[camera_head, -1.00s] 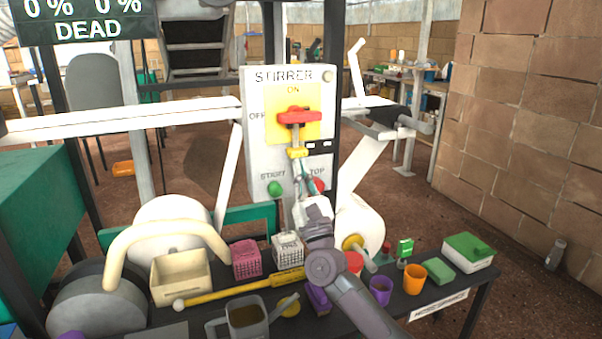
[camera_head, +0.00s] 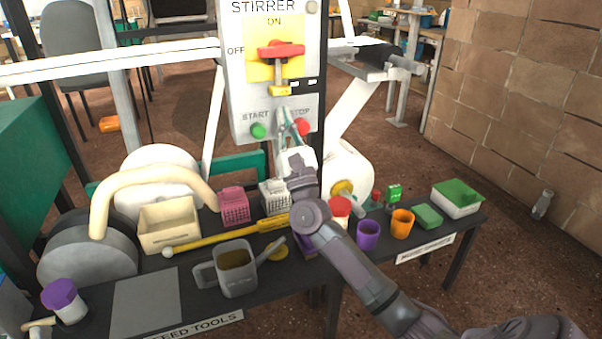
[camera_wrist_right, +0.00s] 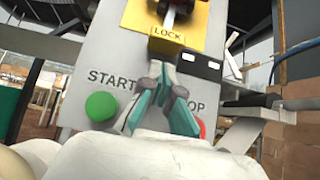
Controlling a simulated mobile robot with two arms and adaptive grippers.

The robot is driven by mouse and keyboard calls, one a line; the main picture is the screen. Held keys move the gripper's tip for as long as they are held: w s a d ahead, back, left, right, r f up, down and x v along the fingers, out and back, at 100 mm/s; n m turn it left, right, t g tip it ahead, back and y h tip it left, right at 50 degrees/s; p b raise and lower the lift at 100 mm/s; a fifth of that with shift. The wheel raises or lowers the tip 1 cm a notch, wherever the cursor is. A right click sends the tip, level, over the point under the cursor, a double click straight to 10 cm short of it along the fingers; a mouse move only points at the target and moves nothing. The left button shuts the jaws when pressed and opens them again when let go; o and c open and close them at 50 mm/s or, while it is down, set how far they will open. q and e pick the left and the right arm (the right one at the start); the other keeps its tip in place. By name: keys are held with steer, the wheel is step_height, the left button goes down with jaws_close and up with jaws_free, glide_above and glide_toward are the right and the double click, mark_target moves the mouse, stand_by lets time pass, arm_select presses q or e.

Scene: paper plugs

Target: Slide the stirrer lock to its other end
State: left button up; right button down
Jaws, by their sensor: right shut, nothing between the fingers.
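The stirrer panel (camera_head: 240,100) stands upright behind the table, with a red handle (camera_head: 280,50) on a yellow plate. The yellow lock (camera_head: 280,90) is a small block below the handle, at the left end of a short black strip (camera_head: 304,83) with white windows. In the right wrist view the word LOCK shows above the yellow lock piece (camera_wrist_right: 165,46). My right gripper (camera_head: 284,112) is just below the lock, between the START and STOP buttons. Its teal fingertips (camera_wrist_right: 165,88) are together and empty, seemingly apart from the lock. My left gripper is out of view.
The green START button (camera_head: 258,131) and red STOP button (camera_head: 303,127) flank my right gripper closely. The table below carries a cream bin (camera_head: 168,230), a grey jug (camera_head: 236,272), a purple cup (camera_head: 368,235) and an orange cup (camera_head: 402,223).

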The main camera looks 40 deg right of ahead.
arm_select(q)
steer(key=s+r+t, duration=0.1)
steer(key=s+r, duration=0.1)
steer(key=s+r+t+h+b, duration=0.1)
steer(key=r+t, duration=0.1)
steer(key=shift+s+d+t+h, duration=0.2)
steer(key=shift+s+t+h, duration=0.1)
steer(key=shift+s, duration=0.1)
arm_select(e)
steer(key=v, duration=1.1)
steer(key=shift+w+f, duration=0.35)
steer(key=shift+f, duration=0.1)
